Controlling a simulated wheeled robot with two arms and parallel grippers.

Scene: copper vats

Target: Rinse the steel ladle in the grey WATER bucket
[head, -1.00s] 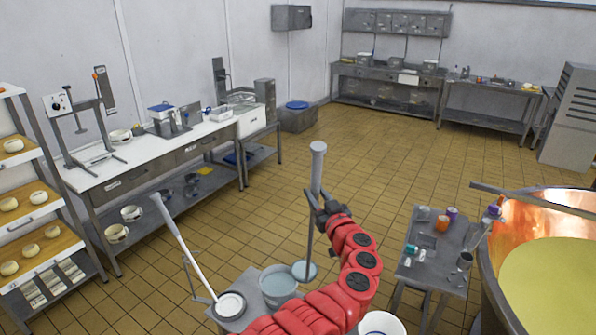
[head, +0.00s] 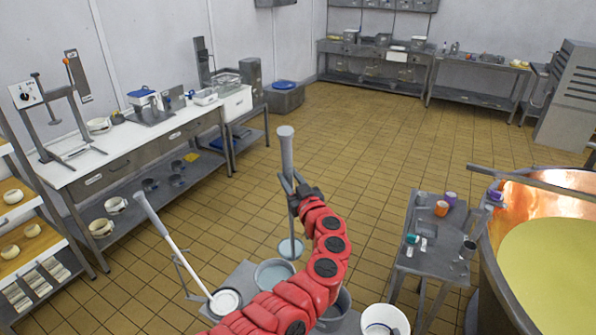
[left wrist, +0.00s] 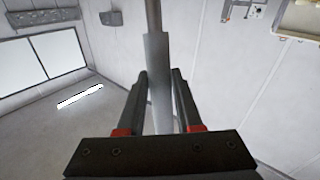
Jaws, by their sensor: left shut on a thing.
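The steel ladle (head: 287,150) is upright in my left gripper (head: 296,193), which is shut on its long handle. The thick grey grip end points up. The bluish-grey round bowl hangs at the bottom, beside the far right rim of the grey bucket (head: 258,285) in the picture. I cannot tell its exact height against the rim. The bucket holds pale bluish water; my red arm hides part of its right side. In the left wrist view the handle (left wrist: 160,85) runs up between the two fingers. My right gripper is not in view.
A long white-handled tool (head: 172,240) leans up from a white round container (head: 226,301) left of the bucket. A white bucket (head: 385,322) stands right of my arm. A small steel table (head: 437,232) with cups and the copper vat (head: 490,270) are at right. Floor behind is clear.

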